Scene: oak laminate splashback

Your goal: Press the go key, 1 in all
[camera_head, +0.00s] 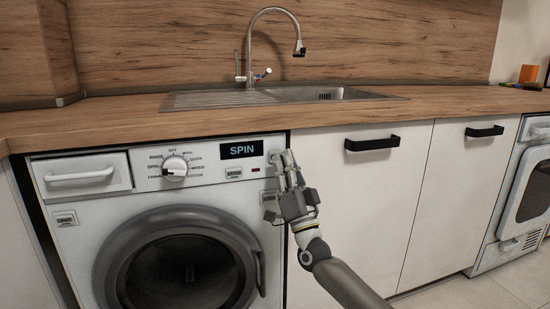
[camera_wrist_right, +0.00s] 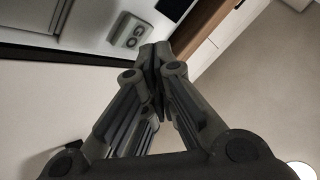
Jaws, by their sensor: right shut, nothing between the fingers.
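The washing machine (camera_head: 110,200) stands at the left under the counter. Its dark display (camera_head: 241,149) reads "SPIN". The grey go key, marked "GO", shows in the wrist view (camera_wrist_right: 130,32) on the machine's front panel. In the head view the key (camera_head: 274,156) sits right of the display, at the fingertips. My right gripper (camera_head: 288,156) is shut with nothing in it. Its fingertips in the wrist view (camera_wrist_right: 155,52) are just beside the key's lower right. I cannot tell whether they touch it. My left gripper is not in view.
A round dial (camera_head: 174,167) and a drawer (camera_head: 80,174) are left of the display. The round door (camera_head: 185,218) is below. A wooden counter (camera_head: 120,117) with a sink (camera_head: 280,96) overhangs the panel. White cupboards (camera_head: 360,195) with black handles stand to the right.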

